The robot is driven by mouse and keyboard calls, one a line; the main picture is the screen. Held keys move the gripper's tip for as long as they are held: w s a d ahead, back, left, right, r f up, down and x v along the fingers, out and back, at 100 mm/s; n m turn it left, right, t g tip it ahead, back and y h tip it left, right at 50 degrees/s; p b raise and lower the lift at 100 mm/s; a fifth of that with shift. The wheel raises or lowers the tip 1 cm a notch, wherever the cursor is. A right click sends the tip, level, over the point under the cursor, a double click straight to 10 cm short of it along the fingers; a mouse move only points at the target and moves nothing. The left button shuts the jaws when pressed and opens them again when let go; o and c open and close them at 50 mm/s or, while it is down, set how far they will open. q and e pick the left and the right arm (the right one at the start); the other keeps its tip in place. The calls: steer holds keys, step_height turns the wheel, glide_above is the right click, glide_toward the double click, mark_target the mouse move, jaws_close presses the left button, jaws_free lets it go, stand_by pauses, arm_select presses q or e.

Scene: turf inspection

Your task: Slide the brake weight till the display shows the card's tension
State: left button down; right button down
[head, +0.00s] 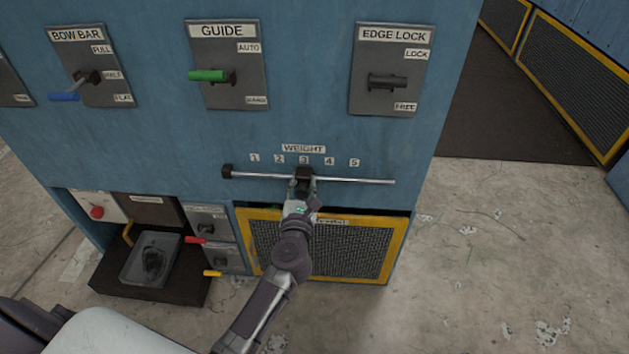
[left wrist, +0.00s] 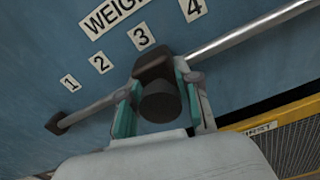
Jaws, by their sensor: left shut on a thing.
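The brake weight (head: 304,174) is a dark block on a horizontal metal rod (head: 355,181) below the WEIGHT label (head: 303,149). In the head view it sits under the number 3. My left gripper (head: 302,188) is shut on the weight from the front. In the left wrist view, the teal-padded fingers of the gripper (left wrist: 158,105) stand on both sides of the weight's round dark knob (left wrist: 160,102). The number 3 (left wrist: 141,38) is just above the weight there. I see no display and no tension card in these views. My right gripper is not in view.
A blue machine panel (head: 330,120) carries BOW BAR, GUIDE (head: 222,75) and EDGE LOCK (head: 388,80) levers above the rod. A yellow-framed mesh guard (head: 355,250) is below. A tray (head: 150,258) and red and yellow handles are at lower left. Concrete floor is clear at right.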

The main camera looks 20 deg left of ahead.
arm_select(q)
steer(key=shift+f, duration=0.1)
steer(key=c, duration=0.8)
jaws_free()
steer(key=v, duration=1.2)
